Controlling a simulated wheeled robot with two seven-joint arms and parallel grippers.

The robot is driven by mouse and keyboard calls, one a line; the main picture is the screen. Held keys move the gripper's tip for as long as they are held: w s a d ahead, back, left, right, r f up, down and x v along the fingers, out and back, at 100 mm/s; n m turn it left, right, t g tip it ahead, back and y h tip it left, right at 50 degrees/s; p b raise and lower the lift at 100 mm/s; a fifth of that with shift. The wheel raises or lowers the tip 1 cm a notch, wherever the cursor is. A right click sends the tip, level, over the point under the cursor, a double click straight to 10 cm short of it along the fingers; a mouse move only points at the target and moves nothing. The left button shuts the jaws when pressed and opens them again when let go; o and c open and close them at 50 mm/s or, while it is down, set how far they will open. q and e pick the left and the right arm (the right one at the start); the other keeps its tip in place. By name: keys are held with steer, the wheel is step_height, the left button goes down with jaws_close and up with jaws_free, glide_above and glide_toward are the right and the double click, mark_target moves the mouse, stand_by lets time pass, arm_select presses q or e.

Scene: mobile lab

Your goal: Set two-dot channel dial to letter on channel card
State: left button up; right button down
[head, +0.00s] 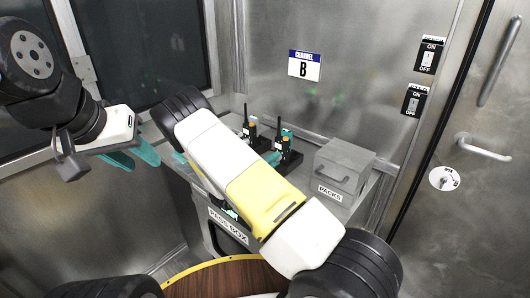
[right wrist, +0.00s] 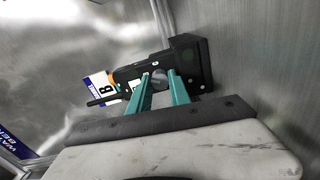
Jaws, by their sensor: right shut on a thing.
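The channel card (head: 304,66) on the back wall reads CHANNEL B. It also shows tilted in the right wrist view (right wrist: 102,87). Two black radios stand on the counter, a left one (head: 246,131) and a right one (head: 287,160). My right gripper (right wrist: 160,76) is at the right radio, its teal fingers shut on a small grey round dial (right wrist: 159,82) on the radio (right wrist: 188,58). The dial's letter and any dots are too small or hidden to read. My left gripper (head: 134,157) is open and empty at the left, away from the radios.
A grey box labelled PACKS (head: 345,170) stands right of the radios. A box labelled PASS BOX (head: 228,222) is below the counter, partly behind my right arm. Two ON/OFF switches (head: 431,55) and a door handle (head: 484,147) are at the right.

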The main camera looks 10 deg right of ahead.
steer(key=c, duration=1.2)
jaws_free()
steer(key=shift+f, duration=0.1)
